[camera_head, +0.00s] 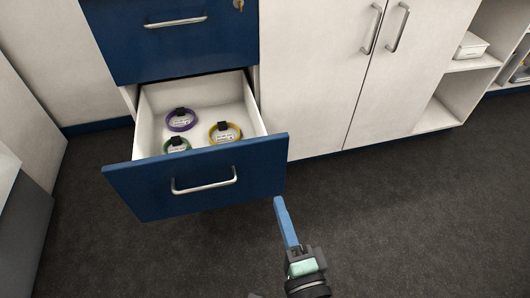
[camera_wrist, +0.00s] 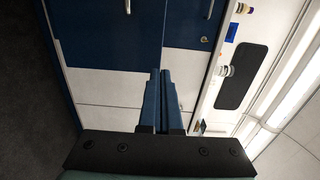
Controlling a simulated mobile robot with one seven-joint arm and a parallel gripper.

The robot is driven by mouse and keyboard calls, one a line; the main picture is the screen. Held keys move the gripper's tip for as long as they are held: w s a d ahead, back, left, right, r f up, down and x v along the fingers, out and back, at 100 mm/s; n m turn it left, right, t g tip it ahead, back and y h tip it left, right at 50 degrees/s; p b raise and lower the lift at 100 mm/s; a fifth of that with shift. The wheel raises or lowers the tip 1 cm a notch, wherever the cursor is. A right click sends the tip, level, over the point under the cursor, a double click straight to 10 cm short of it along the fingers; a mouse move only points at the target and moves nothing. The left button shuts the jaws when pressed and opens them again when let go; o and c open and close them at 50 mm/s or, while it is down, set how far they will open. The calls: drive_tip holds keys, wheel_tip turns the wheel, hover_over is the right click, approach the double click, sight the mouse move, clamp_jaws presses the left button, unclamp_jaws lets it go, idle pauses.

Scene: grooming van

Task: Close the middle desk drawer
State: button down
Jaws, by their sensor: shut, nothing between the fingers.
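An open desk drawer (camera_head: 140,193) with a dark blue front and a silver bar handle (camera_head: 205,181) sticks out below a closed blue drawer (camera_head: 170,45). Whether another drawer lies beneath it is hidden. Its white inside holds a purple band (camera_head: 181,120), a yellow band (camera_head: 225,132) and a green band (camera_head: 177,145). My gripper (camera_head: 279,201), with blue fingers, is shut and empty. In the picture it is just below the right end of the open drawer's front; contact cannot be told. The gripper's fingers (camera_wrist: 160,74) also show in the wrist view, pointing at blue and white panels.
A key (camera_head: 239,5) sits in the upper drawer's lock. White cabinet doors (camera_head: 335,70) with two bar handles are closed at the right, beside open shelves (camera_head: 475,63). Pale furniture (camera_head: 25,130) stands at the left. The dark floor (camera_head: 410,220) is clear at the right.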

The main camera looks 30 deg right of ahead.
sight(259, 144)
drive_tip(key=p+x, duration=0.1)
drive_tip(key=x, duration=1.3)
drive_tip(key=shift+f, duration=0.1)
drive_tip(key=shift+w, duration=0.1)
